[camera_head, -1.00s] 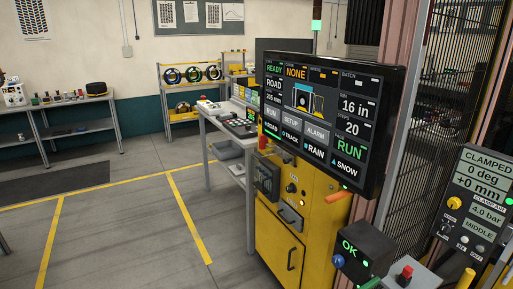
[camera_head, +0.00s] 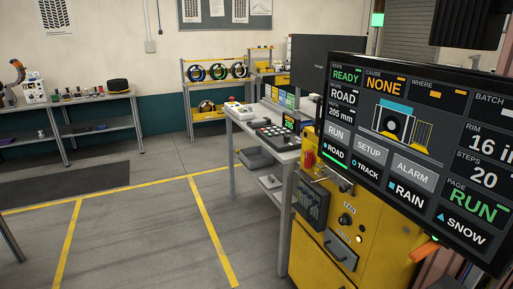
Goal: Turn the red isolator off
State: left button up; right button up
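A small red part (camera_head: 309,159) shows at the upper left edge of the yellow cabinet (camera_head: 318,262), just left of the large screen. It may be the red isolator, but it is too small to tell its shape or switch position. The cabinet front carries a dark ribbed block (camera_head: 312,204), a black knob (camera_head: 345,219) and a dark handle (camera_head: 341,249). An orange part (camera_head: 424,249) sticks out below the screen. Neither of my grippers is in view.
The large screen (camera_head: 412,176) reads READY and RUN and covers the cabinet's upper right. A grey bench (camera_head: 237,112) with a keypad unit (camera_head: 275,137) stands left of the cabinet. The floor (camera_head: 150,240) with yellow lines is clear. A shelf with rings (camera_head: 186,97) stands behind.

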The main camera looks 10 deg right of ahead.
aim_at(310, 158)
jog(key=i+j+u, duration=0.2)
jog(key=i, duration=0.6)
jog(key=i+j+u, duration=0.15)
jog(key=i, duration=0.7)
jog(key=i+z, duration=0.25)
jog(key=z, duration=0.15)
jog(key=i+j+z, duration=0.2)
jog(key=z, duration=0.25)
jog(key=i+j+z, duration=0.25)
jog(key=z, duration=0.15)
jog(key=i+j+z, duration=0.25)
jog(key=z, duration=0.15)
